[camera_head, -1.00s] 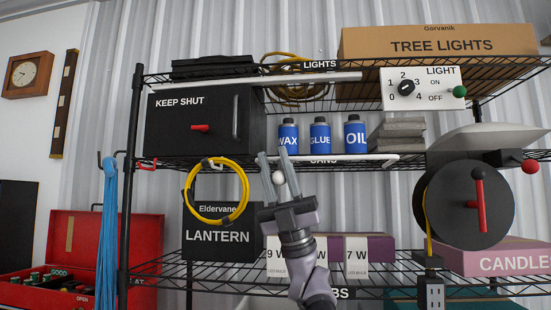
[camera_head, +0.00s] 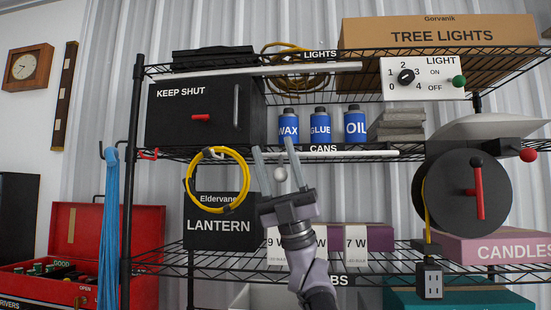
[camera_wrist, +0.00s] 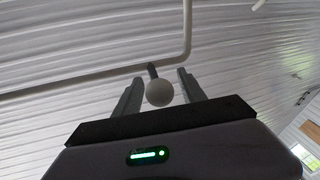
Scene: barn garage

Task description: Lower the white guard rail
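A white rail (camera_head: 362,155) runs along the front of the middle shelf, by the CANS label. In the wrist view a white rail (camera_wrist: 187,30) crosses above my gripper and bends at the right. A pale ball knob (camera_wrist: 159,92) on a short dark stem appears to hang from that rail; it also shows in the head view (camera_head: 280,174). My gripper (camera_head: 274,155) points up below the shelf. Its two fingers are open on either side of the knob, with gaps showing in the wrist view (camera_wrist: 156,88). Contact with the knob is not visible.
Another white bar (camera_head: 300,68) lies along the top shelf front. A yellow cable loop (camera_head: 245,182) hangs left of my gripper. WAX, GLUE and OIL cans (camera_head: 320,126) stand behind the rail. A black reel (camera_head: 450,205) with a red handle is at right.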

